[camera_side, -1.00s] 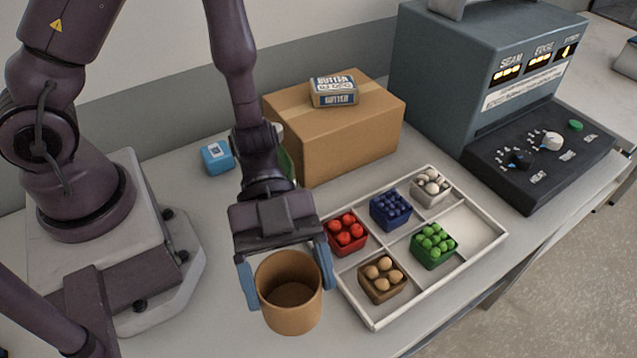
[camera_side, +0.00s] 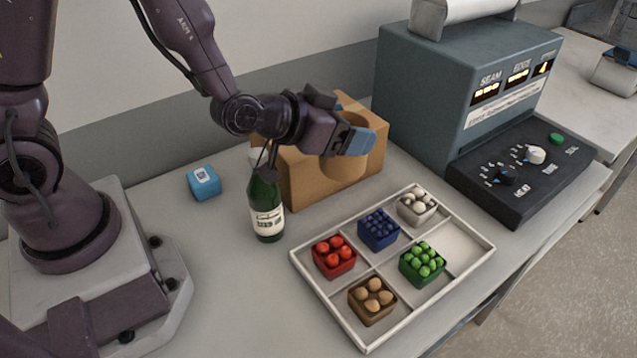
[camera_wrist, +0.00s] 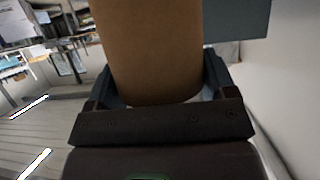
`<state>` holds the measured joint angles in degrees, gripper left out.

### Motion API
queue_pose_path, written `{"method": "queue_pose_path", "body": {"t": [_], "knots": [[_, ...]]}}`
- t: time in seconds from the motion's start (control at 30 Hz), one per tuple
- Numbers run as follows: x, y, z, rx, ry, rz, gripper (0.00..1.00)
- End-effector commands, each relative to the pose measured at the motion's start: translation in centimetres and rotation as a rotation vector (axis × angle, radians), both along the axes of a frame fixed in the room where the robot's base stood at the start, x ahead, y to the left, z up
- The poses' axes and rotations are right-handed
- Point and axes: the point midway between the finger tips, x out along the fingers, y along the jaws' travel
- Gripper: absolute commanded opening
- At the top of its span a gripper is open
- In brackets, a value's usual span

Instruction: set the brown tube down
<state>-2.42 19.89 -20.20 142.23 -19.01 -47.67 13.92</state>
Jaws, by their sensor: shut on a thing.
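The brown tube (camera_wrist: 150,50) is a wide brown cylinder. In the wrist view it fills the space between my gripper's fingers, and its far end runs out of the picture. My gripper (camera_side: 350,142) is shut on it. In the side view my gripper points right, raised in front of the cardboard box. There the tube's outline is hard to tell from the box, which has the same brown; a curved edge shows beside the blue fingers. I cannot tell the gap between tube and box.
The cardboard box (camera_side: 305,180) stands behind. A green bottle (camera_side: 266,207) stands just below my wrist. A blue block (camera_side: 203,182) is left. A white tray (camera_side: 322,306) holds several small punnets; its back-right compartment is empty. A grey sealing machine (camera_side: 420,85) stands right. The left front table is clear.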

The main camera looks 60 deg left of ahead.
Motion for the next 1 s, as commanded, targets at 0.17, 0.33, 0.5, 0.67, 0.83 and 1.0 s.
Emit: {"method": "queue_pose_path", "body": {"t": [0.17, 0.33, 0.5, 0.67, 0.83, 1.0], "knots": [[0.4, 1.2, 1.8, 0.0, -0.004, 0.079, 0.55], [0.4, 1.2, 2.3, 0.0, 0.0, 0.078, 0.55], [0.4, 1.1, 2.3, 0.0, 0.0, 0.074, 0.55], [0.0, 0.1, 1.0, 0.0, 0.007, 0.048, 0.55], [0.6, -3.0, -1.5, -0.001, 0.005, -0.007, 0.55], [4.4, -7.9, -3.2, -0.003, 0.0, 0.006, 0.55]]}}
